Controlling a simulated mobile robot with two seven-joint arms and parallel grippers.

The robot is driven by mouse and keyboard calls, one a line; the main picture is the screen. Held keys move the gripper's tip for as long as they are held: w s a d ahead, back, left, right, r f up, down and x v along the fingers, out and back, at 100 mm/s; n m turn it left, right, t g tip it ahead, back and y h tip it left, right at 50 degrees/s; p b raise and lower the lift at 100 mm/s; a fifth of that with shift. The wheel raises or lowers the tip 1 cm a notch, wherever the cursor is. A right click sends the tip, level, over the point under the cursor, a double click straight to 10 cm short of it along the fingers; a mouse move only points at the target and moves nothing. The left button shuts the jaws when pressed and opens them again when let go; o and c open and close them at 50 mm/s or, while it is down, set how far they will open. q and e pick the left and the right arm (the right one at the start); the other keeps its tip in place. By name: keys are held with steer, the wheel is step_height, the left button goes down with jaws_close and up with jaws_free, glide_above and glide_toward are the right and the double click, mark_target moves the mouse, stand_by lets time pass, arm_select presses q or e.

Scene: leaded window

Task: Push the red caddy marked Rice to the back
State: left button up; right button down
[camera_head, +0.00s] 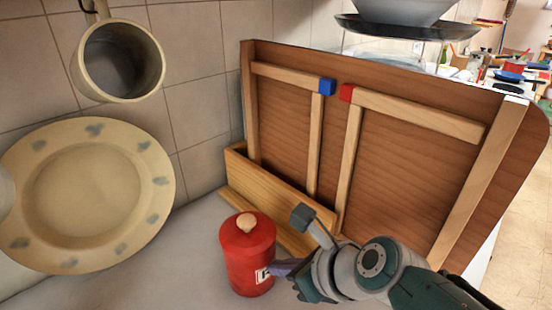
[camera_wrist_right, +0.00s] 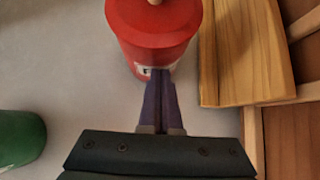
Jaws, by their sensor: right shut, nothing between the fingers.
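The red caddy (camera_head: 247,250) stands upright on the pale counter, with a light knob on its lid and a white label low on its side. The label's lettering is mostly hidden by my fingers. My right gripper (camera_head: 274,270) is shut and empty, its purple fingertips at the label side of the caddy, touching it or very close. In the right wrist view the red caddy (camera_wrist_right: 153,35) is straight ahead of the shut fingertips (camera_wrist_right: 160,76). My left gripper is not in view.
A wooden ledge (camera_head: 270,190) and a brown wooden panel (camera_head: 400,150) stand just right of and behind the caddy. A large plate (camera_head: 85,195) and a hanging mug (camera_head: 120,60) are at left. A green object (camera_wrist_right: 18,140) is at the wrist view's left edge.

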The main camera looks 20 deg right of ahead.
mark_target(271, 257)
steer(key=w, duration=0.1)
steer(key=w+a, duration=0.1)
steer(key=w, duration=0.1)
steer(key=shift+b, duration=0.35)
steer(key=w, duration=0.1)
steer(key=w+a+b, duration=0.1)
steer(key=shift+w+a+f+b, duration=0.1)
steer(key=shift+w+b, duration=0.2)
steer(key=shift+w, duration=0.05)
steer(key=shift+w+a, duration=0.15)
steer(key=shift+w, duration=0.15)
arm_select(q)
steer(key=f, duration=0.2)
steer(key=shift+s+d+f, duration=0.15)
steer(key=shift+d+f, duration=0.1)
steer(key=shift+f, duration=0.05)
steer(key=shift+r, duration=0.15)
arm_select(e)
steer(key=shift+s+r, duration=0.1)
steer(key=shift+r, duration=0.1)
